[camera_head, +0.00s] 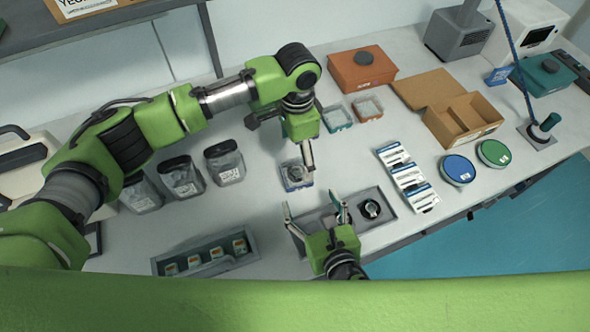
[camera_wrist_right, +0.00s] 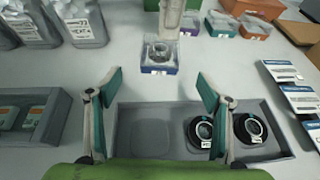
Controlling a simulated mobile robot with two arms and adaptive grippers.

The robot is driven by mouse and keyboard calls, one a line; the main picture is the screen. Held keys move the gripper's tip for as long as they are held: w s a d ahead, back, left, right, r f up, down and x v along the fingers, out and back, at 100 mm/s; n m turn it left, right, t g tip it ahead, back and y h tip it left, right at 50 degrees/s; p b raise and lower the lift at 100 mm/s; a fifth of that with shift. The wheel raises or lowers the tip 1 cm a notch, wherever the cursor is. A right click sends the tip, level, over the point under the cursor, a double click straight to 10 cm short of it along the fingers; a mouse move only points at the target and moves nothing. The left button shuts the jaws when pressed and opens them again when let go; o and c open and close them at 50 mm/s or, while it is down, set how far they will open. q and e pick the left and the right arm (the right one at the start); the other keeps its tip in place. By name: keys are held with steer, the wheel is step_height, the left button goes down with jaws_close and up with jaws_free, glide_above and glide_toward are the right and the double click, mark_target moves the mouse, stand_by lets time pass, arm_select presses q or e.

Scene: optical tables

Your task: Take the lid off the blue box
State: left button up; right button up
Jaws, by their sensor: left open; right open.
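The blue box (camera_head: 291,187) is a small square box with a blue base on the table, with a grey ring-shaped part visible in it. It also shows in the right wrist view (camera_wrist_right: 158,69), near the top centre. It looks clear above the base, and I cannot tell whether a clear lid is on it. My left gripper (camera_head: 308,160) is open, pointing down just over the box; I cannot tell whether it touches. My right gripper (camera_head: 316,207) is open and empty, in front of the blue box and over the grey tray; its two fingers (camera_wrist_right: 160,85) are spread wide in the wrist view.
The grey tray (camera_wrist_right: 275,113) holds two black ring parts. Teal (camera_head: 337,119) and orange (camera_head: 368,109) small boxes stand behind. Grey pouches (camera_head: 224,163) stand left, a slotted grey holder (camera_head: 205,262) front left. White-and-blue packs (camera_head: 408,178) lie right.

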mark_target(296, 169)
steer(key=x, duration=1.1)
steer(key=shift+w, duration=0.2)
steer(key=c, duration=1.6)
arm_select(q)
steer(key=c, duration=0.4)
arm_select(e)
steer(key=shift+c, duration=0.4)
arm_select(q)
steer(key=shift+m, duration=0.5)
step_height(296, 169, up, 4)
steer(key=shift+r, duration=0.25)
step_height(296, 169, down, 12)
steer(key=shift+r, duration=0.25)
steer(key=c, duration=1.4)
steer(key=shift+o, duration=0.2)
